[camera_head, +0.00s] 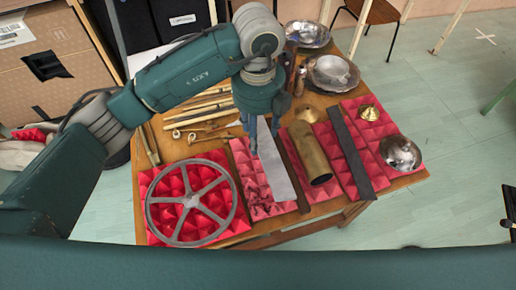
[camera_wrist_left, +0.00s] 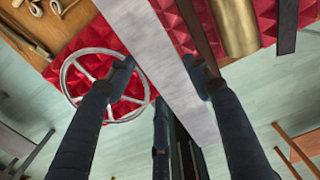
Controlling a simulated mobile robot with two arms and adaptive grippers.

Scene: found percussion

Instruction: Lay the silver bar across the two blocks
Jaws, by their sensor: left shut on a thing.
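The silver bar (camera_head: 276,172) is a long flat grey metal strip, lengthwise over the table among red pyramid-foam pieces. In the left wrist view the bar (camera_wrist_left: 150,50) runs between the fingers. My left gripper (camera_head: 256,138) points down at its far part and is shut on it; the fingers (camera_wrist_left: 158,66) flank its two long edges. Red foam blocks lie on both sides of the bar: one to the left (camera_head: 242,165) and one to the right (camera_head: 299,160). Whether the bar touches the foam or hangs just above it, I cannot tell. My right gripper is not in view.
A grey spoked wheel (camera_head: 192,203) lies on red foam at the left. A brass tube (camera_head: 310,152), a dark bar (camera_head: 351,155) and a shiny bowl (camera_head: 400,153) lie to the right. Sticks (camera_head: 200,108) and metal bowls (camera_head: 331,73) fill the table's far side.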

